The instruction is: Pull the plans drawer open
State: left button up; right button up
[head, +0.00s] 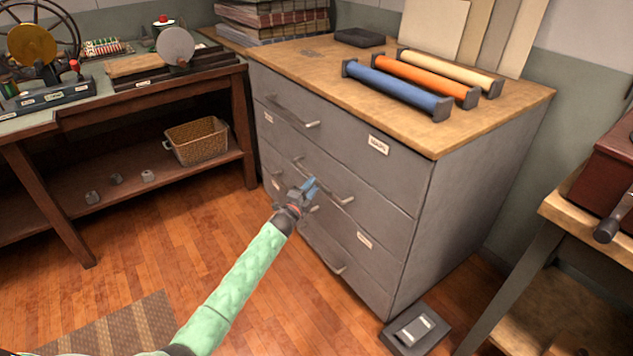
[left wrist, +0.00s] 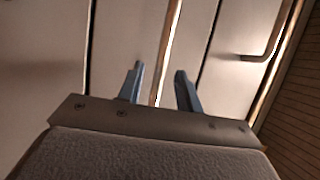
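The grey drawer cabinet (head: 400,190) stands in the middle of the head view, its drawers all looking shut. The top drawer's label (head: 379,145) seems to read MAPS. A lower label (head: 364,240) is too small to read surely. My left gripper (head: 310,186) is at the cabinet front, below the second handle (head: 323,180), and partly hides the handle under it. In the left wrist view my left gripper (left wrist: 158,70) has its fingers apart, with a metal handle bar (left wrist: 168,50) between them and gaps on both sides. My right gripper is not in view.
Blue (head: 397,88), orange and cream rolls lie on the cabinet top. A wooden workbench (head: 150,100) with a wicker basket (head: 197,141) stands left. A grey boxlike object (head: 415,330) sits on the floor by the cabinet's right corner. The floor before the drawers is clear.

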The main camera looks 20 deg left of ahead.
pick_arm(q)
jog(key=shift+x, duration=1.8)
grip_shut()
